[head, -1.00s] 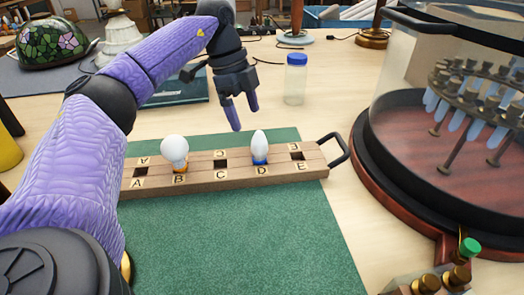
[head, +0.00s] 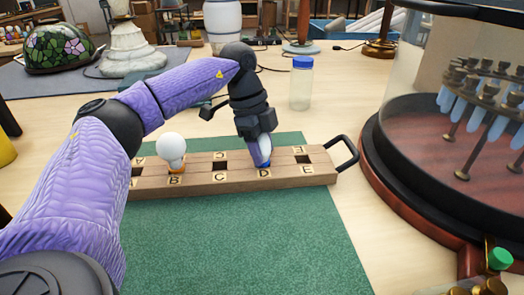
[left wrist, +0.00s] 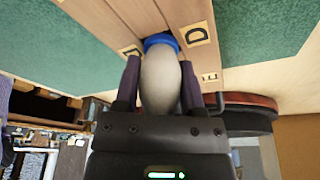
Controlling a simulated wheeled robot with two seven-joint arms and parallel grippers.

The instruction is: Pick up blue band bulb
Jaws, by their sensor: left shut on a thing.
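The blue band bulb (left wrist: 160,80) is white and elongated, with a blue band at its base. It stands in the wooden holder (head: 320,180) at the slot marked D. My left gripper (head: 261,150) points down over it, and its two fingers are shut on the bulb from both sides. In the left wrist view the gripper (left wrist: 161,85) has a finger on each side of the glass, and the blue band shows beyond the fingertips at the holder. My right gripper is not in view.
A round white bulb (head: 171,149) stands in slot B. The holder lies on a green mat (head: 230,240) and has a black handle (head: 347,153) at its right end. A blue-capped jar (head: 302,85) stands behind. A large glass-walled container (head: 400,150) is at the right.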

